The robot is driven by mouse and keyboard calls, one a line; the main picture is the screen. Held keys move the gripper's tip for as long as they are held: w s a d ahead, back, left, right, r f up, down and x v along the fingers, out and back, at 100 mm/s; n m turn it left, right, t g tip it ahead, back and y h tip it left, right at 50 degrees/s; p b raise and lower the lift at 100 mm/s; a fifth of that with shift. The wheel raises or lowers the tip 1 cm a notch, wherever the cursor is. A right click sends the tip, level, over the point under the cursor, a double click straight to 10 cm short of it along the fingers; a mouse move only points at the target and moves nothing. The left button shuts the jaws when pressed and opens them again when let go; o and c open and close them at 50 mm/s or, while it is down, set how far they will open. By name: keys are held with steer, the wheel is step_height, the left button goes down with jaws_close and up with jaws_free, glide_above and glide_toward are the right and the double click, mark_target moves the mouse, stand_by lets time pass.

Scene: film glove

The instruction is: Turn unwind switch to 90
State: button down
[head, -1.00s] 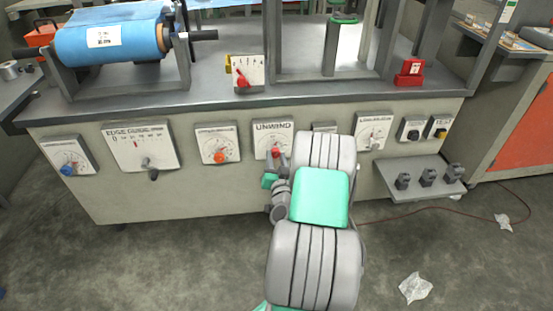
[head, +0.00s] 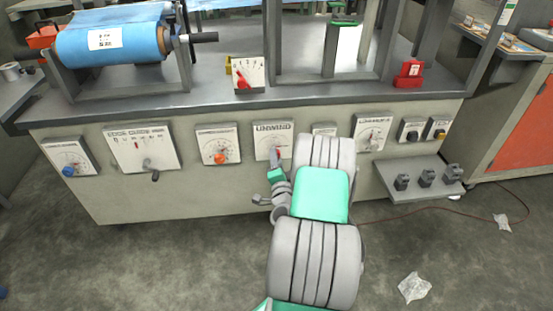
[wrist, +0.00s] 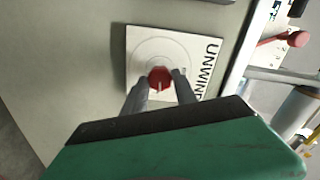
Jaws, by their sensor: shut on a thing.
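The unwind switch is a red knob (wrist: 159,79) on a white plate (wrist: 133,60) lettered "UNWIND", on the front of the machine. In the wrist view the plate appears turned on its side. My gripper (wrist: 160,86) has its two grey fingers on either side of the red knob and is shut on it. In the head view the UNWIND plate (head: 265,140) is on the cabinet front, left of my arm, and the knob is mostly hidden by my gripper (head: 276,156). The dial's scale numbers are too small to read.
To the left are a plate with an orange knob (head: 220,158), the edge guide plate (head: 125,139) with a lever, and a dial with a blue knob (head: 69,171). To the right are another dial plate (head: 371,120) and a small shelf (head: 385,175) with several dark blocks.

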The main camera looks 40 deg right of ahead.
steer(key=shift+s+d+m, duration=0.1)
steer(key=shift+m, duration=0.6)
steer(key=c, duration=1.2)
jaws_free()
steer(key=shift+o, duration=1)
steer(key=b+v, duration=0.1)
steer(key=v, duration=0.7)
steer(key=shift+b, duration=0.3)
steer(key=shift+w+r, duration=0.1)
steer(key=shift+w, duration=0.15)
